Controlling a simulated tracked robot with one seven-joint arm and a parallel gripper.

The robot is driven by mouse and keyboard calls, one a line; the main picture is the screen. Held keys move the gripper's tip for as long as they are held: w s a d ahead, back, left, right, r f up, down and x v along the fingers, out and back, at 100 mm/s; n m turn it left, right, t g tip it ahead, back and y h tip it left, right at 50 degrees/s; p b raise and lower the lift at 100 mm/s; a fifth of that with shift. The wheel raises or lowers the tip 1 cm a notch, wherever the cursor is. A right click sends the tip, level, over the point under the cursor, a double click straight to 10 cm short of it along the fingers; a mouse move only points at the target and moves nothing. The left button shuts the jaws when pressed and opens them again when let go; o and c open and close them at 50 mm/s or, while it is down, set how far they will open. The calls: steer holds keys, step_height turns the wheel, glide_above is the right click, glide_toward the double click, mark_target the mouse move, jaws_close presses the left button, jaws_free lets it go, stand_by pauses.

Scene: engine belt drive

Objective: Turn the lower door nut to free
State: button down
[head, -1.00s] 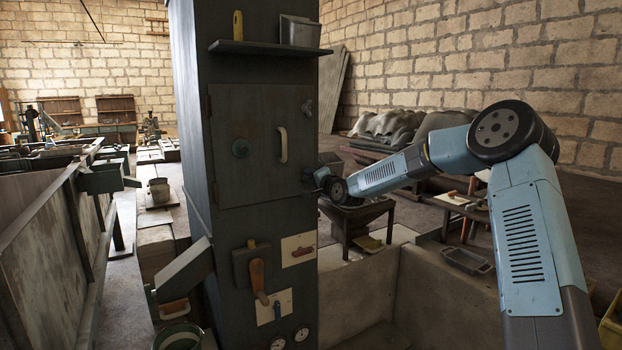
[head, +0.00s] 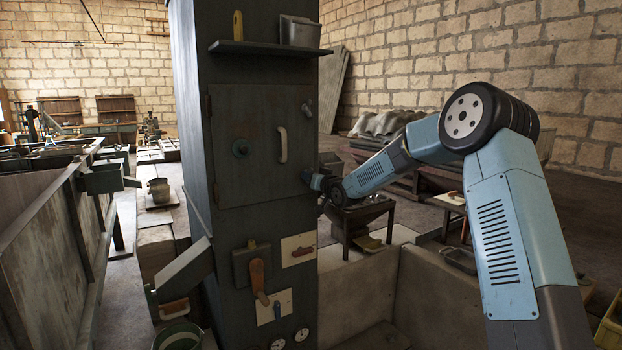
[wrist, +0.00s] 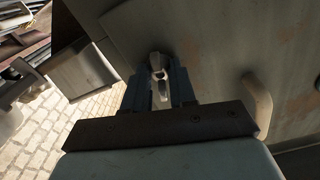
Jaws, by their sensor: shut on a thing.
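The grey cabinet door (head: 262,165) is closed on the tall dark column. My gripper (head: 310,179) is at the door's lower right edge in the head view, where the arm hides the lower door nut. In the wrist view, the two dark fingers of my gripper (wrist: 160,88) are shut on the lower door nut (wrist: 157,64), a small pale metal piece. The upper door nut (head: 308,107) sits at the door's upper right edge.
A pale door handle (head: 282,145) stands out left of my gripper; it also shows at right in the wrist view (wrist: 257,104). A lever (head: 258,279) and gauges are below. A metal stand (head: 358,222) is behind the arm.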

steer(key=shift+f+n, duration=0.3)
steer(key=shift+n, duration=1)
steer(key=c, duration=1.2)
jaws_free()
steer(key=shift+w, duration=0.1)
steer(key=shift+o, duration=1.4)
steer(key=shift+r, duration=0.15)
steer(key=v, duration=1.4)
steer(key=shift+w, duration=0.1)
